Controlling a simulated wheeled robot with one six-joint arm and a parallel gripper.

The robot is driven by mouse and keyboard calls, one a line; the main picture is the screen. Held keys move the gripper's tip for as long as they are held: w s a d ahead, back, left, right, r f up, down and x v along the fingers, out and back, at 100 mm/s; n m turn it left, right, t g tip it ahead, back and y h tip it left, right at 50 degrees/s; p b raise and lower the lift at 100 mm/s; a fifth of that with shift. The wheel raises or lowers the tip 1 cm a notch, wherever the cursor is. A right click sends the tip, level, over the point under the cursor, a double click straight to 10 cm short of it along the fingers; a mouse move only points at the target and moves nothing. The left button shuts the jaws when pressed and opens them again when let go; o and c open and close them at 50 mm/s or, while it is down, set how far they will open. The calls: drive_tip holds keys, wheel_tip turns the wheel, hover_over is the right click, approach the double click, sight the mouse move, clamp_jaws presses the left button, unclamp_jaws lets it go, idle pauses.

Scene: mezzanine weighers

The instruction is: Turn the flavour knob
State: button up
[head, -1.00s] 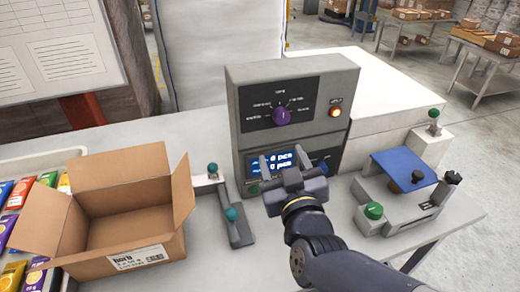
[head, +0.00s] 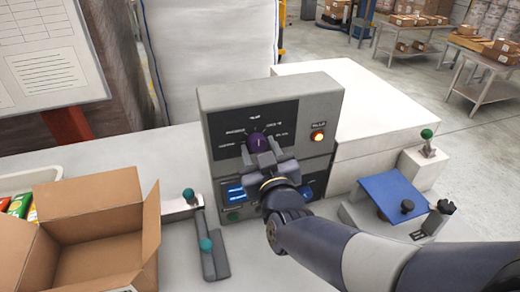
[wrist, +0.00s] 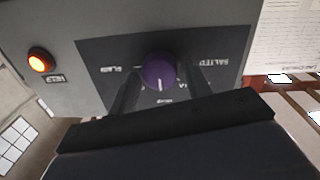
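The purple round flavour knob (head: 258,140) sits on the dark upper panel of the grey control box (head: 212,105), with printed labels around it. In the wrist view the knob (wrist: 159,72) has a white pointer line aimed at the bottom of the picture, and the labels appear upside down. My gripper (head: 262,154) is in front of the knob and hides its lower part in the head view. In the wrist view its two dark fingers stand apart on either side of the knob, with gaps visible. I cannot tell how far they reach along it.
A lit orange button (head: 318,137) sits right of the knob. A blue display (head: 236,192) is partly hidden below it. A blue plate (head: 393,195) is on the right.

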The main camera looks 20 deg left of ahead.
drive_tip(key=c, duration=0.7)
drive_tip(key=shift+o, duration=0.2)
drive_tip(key=shift+f+b, duration=0.1)
drive_tip(key=shift+b, duration=0.25)
drive_tip(key=m+b, duration=0.3)
drive_tip(key=b, duration=0.1)
drive_tip(key=shift+f+m, duration=0.1)
drive_tip(key=shift+m, duration=0.3)
drive_tip(key=shift+r+m+g+b, duration=0.2)
drive_tip(key=shift+m+g+b, duration=0.1)
drive_tip(key=shift+m+b, duration=2)
drive_tip(key=shift+m, duration=0.3)
drive_tip(key=o, duration=1)
drive_tip(key=shift+s+d, duration=0.1)
